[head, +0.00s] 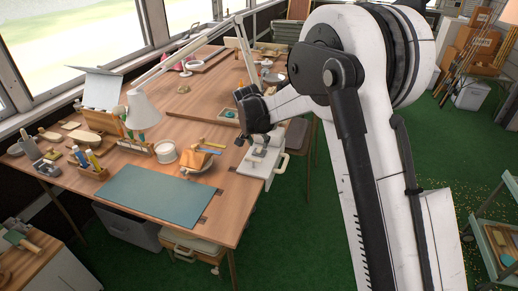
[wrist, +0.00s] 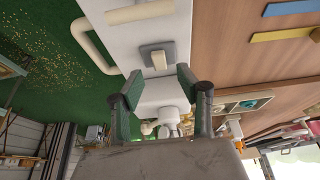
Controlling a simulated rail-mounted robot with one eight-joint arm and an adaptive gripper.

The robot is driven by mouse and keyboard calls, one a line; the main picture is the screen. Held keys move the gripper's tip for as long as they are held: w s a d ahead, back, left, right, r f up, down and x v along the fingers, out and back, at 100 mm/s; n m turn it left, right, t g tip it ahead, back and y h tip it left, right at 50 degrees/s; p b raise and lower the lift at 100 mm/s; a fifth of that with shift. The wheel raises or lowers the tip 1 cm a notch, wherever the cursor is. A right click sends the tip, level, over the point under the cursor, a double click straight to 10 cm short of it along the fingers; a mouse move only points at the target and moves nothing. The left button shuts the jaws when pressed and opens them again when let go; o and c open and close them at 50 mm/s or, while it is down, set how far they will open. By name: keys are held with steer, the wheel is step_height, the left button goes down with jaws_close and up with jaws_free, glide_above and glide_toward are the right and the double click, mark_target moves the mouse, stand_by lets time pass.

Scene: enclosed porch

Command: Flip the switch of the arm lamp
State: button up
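The arm lamp stands at the table, with its white shade (head: 143,108) over the left part and its jointed arm (head: 190,52) reaching back to the right. A white unit (head: 272,160) with a pale handle sits at the table's right edge; whether it belongs to the lamp I cannot tell. In the wrist view, a grey plate with a pale raised switch (wrist: 157,60) is on its white surface (wrist: 205,30). My gripper (wrist: 155,80) is open and empty, its two fingers apart, with the switch ahead between them. In the head view, my gripper (head: 257,132) hangs over the unit and partly hides it.
A teal mat (head: 150,195) lies at the table's front. An orange cloth (head: 196,159) in a bowl and a white pot (head: 165,152) are left of the unit. The pale handle (wrist: 92,45) juts out beside the white surface.

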mark_target(260, 149)
steer(key=shift+x, duration=1.85)
steer(key=shift+s, duration=0.1)
steer(key=shift+c, duration=0.4)
